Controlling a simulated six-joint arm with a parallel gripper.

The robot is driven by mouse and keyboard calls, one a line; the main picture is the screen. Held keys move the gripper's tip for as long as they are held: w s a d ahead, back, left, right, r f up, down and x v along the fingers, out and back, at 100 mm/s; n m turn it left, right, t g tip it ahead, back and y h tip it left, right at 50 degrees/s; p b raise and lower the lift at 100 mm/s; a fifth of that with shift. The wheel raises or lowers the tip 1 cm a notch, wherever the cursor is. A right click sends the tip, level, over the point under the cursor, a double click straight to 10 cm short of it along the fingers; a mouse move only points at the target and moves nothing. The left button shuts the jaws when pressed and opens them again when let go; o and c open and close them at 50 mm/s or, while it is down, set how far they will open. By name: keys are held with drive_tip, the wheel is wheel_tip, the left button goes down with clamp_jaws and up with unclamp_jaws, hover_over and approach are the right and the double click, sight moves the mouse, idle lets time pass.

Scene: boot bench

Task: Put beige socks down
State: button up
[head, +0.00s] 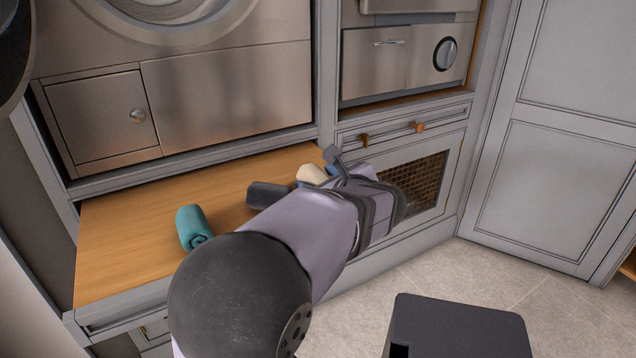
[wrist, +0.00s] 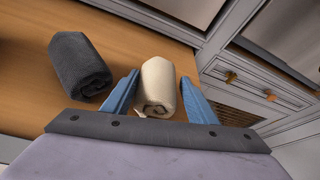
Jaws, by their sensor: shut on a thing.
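The beige socks (head: 311,174) are a rolled bundle at the right end of the wooden bench top. In the wrist view the beige socks (wrist: 158,86) sit between the two blue fingers of my gripper (wrist: 160,98). My gripper (head: 333,165) is shut on them. In the head view my arm hides part of the roll and most of the fingers. The roll is at or close above the wood; I cannot tell whether it touches.
A dark grey sock roll (head: 268,194) lies just left of the beige one, also in the wrist view (wrist: 80,66). A teal roll (head: 193,227) lies farther left on the bench top (head: 125,245). Bare wood lies around the teal roll. Cabinet fronts (head: 400,140) stand behind and right.

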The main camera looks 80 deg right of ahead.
drive_tip(key=shift+f, duration=0.15)
drive_tip(key=o, duration=0.7)
drive_tip(key=shift+o, duration=0.2)
drive_tip(key=shift+r, duration=0.35)
drive_tip(key=p+v, duration=0.1)
drive_tip(key=v, duration=0.3)
drive_tip(key=shift+s+p, duration=0.1)
drive_tip(key=shift+p, duration=0.3)
drive_tip(key=shift+s+a+r+p, duration=0.15)
drive_tip(key=shift+s+a+p, duration=0.15)
drive_tip(key=shift+a, duration=0.2)
